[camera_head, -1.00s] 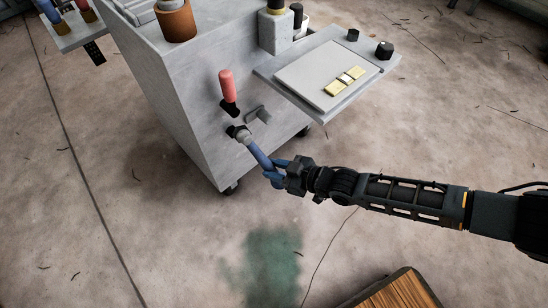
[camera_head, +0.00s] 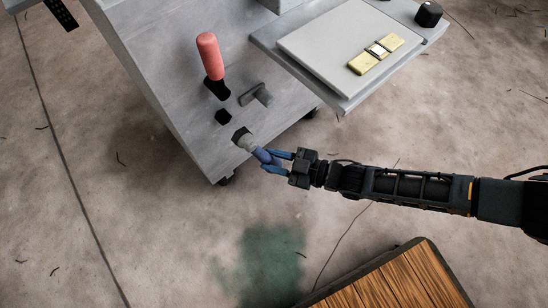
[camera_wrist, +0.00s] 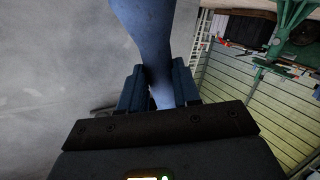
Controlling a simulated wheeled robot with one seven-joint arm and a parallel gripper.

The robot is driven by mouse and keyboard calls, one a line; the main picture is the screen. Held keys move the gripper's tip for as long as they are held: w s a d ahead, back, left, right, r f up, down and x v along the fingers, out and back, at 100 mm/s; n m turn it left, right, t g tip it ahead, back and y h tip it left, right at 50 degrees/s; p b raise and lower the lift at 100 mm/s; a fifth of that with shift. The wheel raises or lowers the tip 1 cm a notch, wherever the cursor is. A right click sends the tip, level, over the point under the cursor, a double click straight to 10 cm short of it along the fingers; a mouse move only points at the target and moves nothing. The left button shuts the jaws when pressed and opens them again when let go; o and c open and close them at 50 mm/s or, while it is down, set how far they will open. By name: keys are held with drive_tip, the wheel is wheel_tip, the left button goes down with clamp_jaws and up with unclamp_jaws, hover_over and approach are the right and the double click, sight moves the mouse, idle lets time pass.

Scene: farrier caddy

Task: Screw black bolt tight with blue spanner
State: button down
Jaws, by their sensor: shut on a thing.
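The blue spanner (camera_head: 262,156) is held by its handle in my gripper (camera_head: 275,161), with its grey head up and to the left. In the wrist view the blue handle (camera_wrist: 145,35) runs upward from between the two fingers of my gripper (camera_wrist: 159,88). The black bolt (camera_head: 222,117) shows as a small dark block on the side face of the grey caddy (camera_head: 175,90). The spanner head is below and right of the bolt and looks apart from it. Its gap from the panel is hard to judge.
A red-handled lever (camera_head: 209,55) sticks out above the bolt, and a grey T-shaped handle (camera_head: 257,95) is to its right. A side shelf (camera_head: 335,98) with brass pieces overhangs on the right. A wooden top (camera_head: 400,280) is at the lower right. Floor between is clear.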

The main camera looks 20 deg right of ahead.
drive_tip(key=shift+w+a+f+b, duration=0.1)
drive_tip(key=shift+w+a+b, duration=0.15)
drive_tip(key=shift+w+b, duration=0.5)
drive_tip(key=shift+w+a+f+b, duration=0.1)
drive_tip(key=shift+w+a+b, duration=0.1)
drive_tip(key=shift+w+b, duration=0.55)
drive_tip(key=shift+w+r, duration=0.15)
drive_tip(key=shift+w, duration=0.2)
drive_tip(key=shift+r, duration=0.1)
drive_tip(key=shift+w+a+b, duration=0.25)
drive_tip(key=shift+w+b, duration=0.15)
drive_tip(key=shift+w, duration=0.25)
drive_tip(key=shift+w+a+b, duration=0.2)
drive_tip(key=shift+w+b, duration=0.15)
drive_tip(key=shift+w, duration=0.3)
idle(0.8)
drive_tip(key=a, duration=0.1)
drive_tip(key=m, duration=0.1)
drive_tip(key=a+y, duration=0.1)
drive_tip(key=shift+s+a+f+m+t, duration=0.3)
drive_tip(key=shift+s+f+m, duration=0.05)
drive_tip(key=shift+f+m, duration=0.05)
